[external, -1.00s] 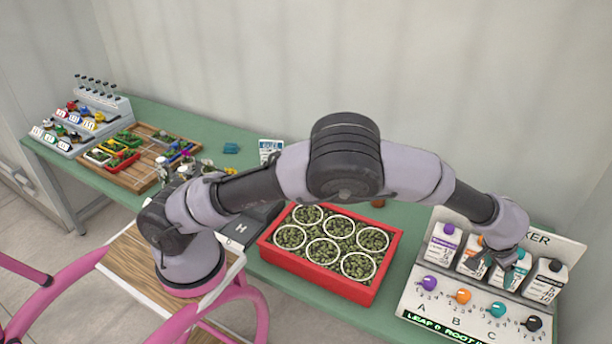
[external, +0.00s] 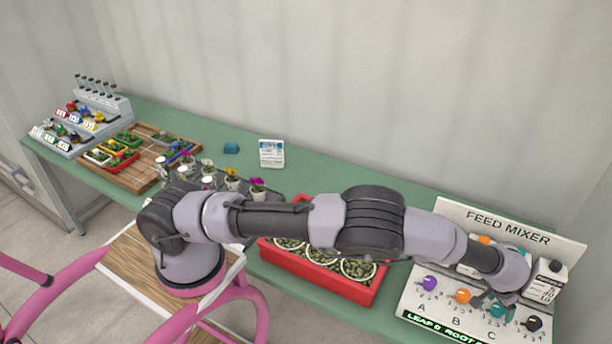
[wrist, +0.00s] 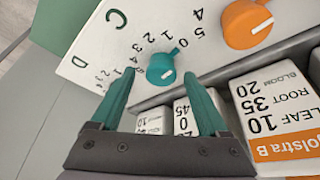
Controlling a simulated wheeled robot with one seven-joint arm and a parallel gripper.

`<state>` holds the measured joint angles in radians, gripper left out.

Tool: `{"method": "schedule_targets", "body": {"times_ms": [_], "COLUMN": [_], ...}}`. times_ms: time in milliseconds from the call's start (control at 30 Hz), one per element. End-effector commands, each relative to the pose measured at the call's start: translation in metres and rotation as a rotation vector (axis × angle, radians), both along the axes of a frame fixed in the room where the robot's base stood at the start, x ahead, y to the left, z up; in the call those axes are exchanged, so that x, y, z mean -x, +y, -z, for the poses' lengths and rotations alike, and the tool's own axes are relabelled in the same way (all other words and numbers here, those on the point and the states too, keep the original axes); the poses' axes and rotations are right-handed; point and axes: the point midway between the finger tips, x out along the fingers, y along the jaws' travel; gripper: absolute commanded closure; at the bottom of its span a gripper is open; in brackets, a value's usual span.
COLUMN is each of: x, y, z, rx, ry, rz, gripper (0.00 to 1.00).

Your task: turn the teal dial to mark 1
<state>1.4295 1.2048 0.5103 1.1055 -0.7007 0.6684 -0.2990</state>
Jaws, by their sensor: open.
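The teal dial (wrist: 160,68) sits on the white panel in the wrist view, beside the letter C, with small digits around it. Its narrow lug points to the upper right there, seemingly near the 0; the exact mark is hard to read. In the external view the teal dial (external: 498,311) is partly covered by my gripper (external: 486,301). My gripper (wrist: 159,76) is open, with its two teal fingers pointing toward the panel, one on each side of the dial in the picture. I cannot tell whether they touch it.
The orange dial (wrist: 248,22) is close beside the teal one. Labelled cartons (wrist: 270,110) stand in a row close to the fingers. A purple dial (external: 429,283) and a black dial (external: 533,323) are on the same panel. A red tray (external: 322,280) lies under my arm.

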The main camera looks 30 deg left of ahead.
Motion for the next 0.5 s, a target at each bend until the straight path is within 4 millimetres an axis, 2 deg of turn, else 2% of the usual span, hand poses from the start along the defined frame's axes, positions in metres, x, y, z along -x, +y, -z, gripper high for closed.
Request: {"method": "schedule_targets", "body": {"times_ms": [233,433,500], "x": [-0.0005,-0.0004,-0.0003], "y": [0.0,0.0,0.0], "z": [0.0004,0.0003,0.0003], "rx": [0.0,0.0,0.0], "ry": [0.0,0.0,0.0], "rz": [0.0,0.0,0.0], "gripper": [0.22,0.98,1.0]}}
